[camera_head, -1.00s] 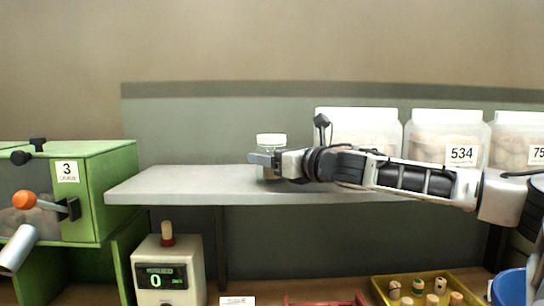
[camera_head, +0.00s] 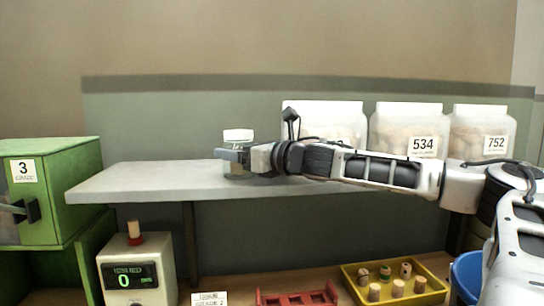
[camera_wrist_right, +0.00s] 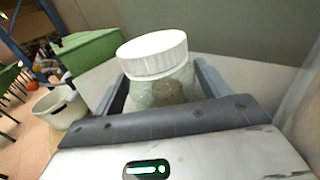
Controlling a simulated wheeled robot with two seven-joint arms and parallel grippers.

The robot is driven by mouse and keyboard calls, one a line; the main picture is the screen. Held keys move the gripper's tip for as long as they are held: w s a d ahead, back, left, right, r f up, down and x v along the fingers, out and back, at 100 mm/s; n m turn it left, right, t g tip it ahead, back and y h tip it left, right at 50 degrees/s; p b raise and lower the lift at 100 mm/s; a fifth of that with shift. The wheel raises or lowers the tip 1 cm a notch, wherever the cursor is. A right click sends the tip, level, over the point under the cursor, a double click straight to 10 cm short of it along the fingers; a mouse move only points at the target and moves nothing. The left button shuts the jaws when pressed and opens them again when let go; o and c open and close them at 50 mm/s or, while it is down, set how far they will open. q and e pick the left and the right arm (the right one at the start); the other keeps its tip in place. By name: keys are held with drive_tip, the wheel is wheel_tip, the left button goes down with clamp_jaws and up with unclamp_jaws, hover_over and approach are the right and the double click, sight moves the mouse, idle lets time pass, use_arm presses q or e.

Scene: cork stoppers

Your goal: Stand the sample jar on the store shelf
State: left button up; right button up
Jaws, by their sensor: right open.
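The sample jar (camera_head: 238,137) is clear with a white lid and stands upright at the grey store shelf (camera_head: 130,181), towards the shelf's left half. In the right wrist view the jar (camera_wrist_right: 156,55) sits between the two fingers, with cork-coloured contents behind its wall. My right gripper (camera_head: 232,160) reaches in from the right and is open around the jar. The gripper hides the jar's lower part in the head view, so its base contact with the shelf is hard to see. My left gripper is not in view.
Large white-lidded containers (camera_head: 408,130), labelled 534 and 752, stand along the shelf's right half. Below are a counter device (camera_head: 138,270), a red rack (camera_head: 298,299), a yellow tray (camera_head: 436,291) of corks and a blue bin (camera_head: 466,278). A green machine (camera_head: 75,180) is at left. The shelf's left end is clear.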

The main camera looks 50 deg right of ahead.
drive_tip(key=shift+s, duration=0.95)
drive_tip(key=shift+s+d+f+b, duration=0.2)
drive_tip(key=shift+s+f+b, duration=0.35)
drive_tip(key=shift+b, duration=0.7)
drive_tip(key=s+b, duration=0.1)
drive_tip(key=s, duration=0.1)
drive_tip(key=s+b, duration=0.1)
drive_tip(key=s, duration=0.2)
drive_tip(key=s+r+b, duration=0.1)
drive_tip(key=s+b, duration=0.1)
drive_tip(key=shift+s+d, duration=0.2)
drive_tip(key=shift+d, duration=0.1)
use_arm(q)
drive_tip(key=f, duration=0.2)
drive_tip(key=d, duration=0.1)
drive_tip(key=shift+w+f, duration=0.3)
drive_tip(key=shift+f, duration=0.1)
use_arm(e)
drive_tip(key=shift+s, duration=0.5)
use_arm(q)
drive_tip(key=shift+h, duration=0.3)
